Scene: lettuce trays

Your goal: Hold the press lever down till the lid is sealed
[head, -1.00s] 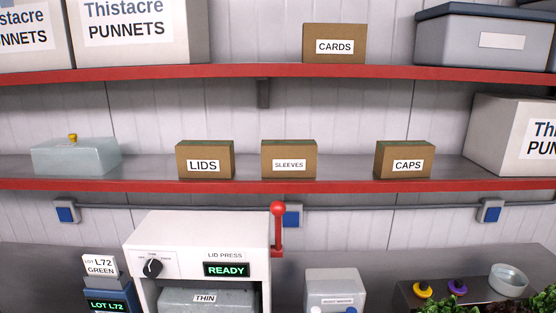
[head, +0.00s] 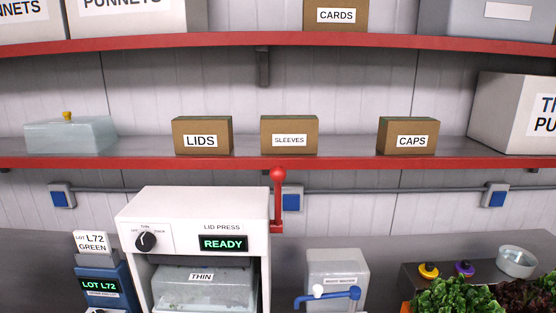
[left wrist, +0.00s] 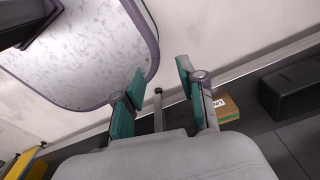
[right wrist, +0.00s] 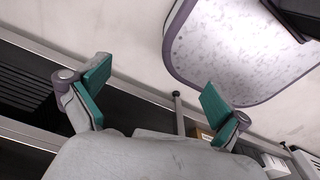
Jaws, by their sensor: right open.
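The white lid press (head: 190,205) stands on the counter in the head view, its display reading READY. Its red lever (head: 278,200) stands upright at the right side, ball knob on top. Inside the press is a clear, frosted-looking container marked THIN (head: 205,288); its lower part is cut off by the frame. My left gripper (left wrist: 160,78) is partly open with nothing between its fingers. My right gripper (right wrist: 155,82) is wide open and empty. Neither gripper shows in the head view, and neither wrist view shows the press or lever.
A blue LOT L72 unit (head: 100,285) stands left of the press. A grey machine with a blue handle (head: 338,268) stands to its right. Leafy lettuce (head: 450,298) is at the lower right. A red-edged shelf (head: 350,163) with LIDS, SLEEVES and CAPS boxes runs above.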

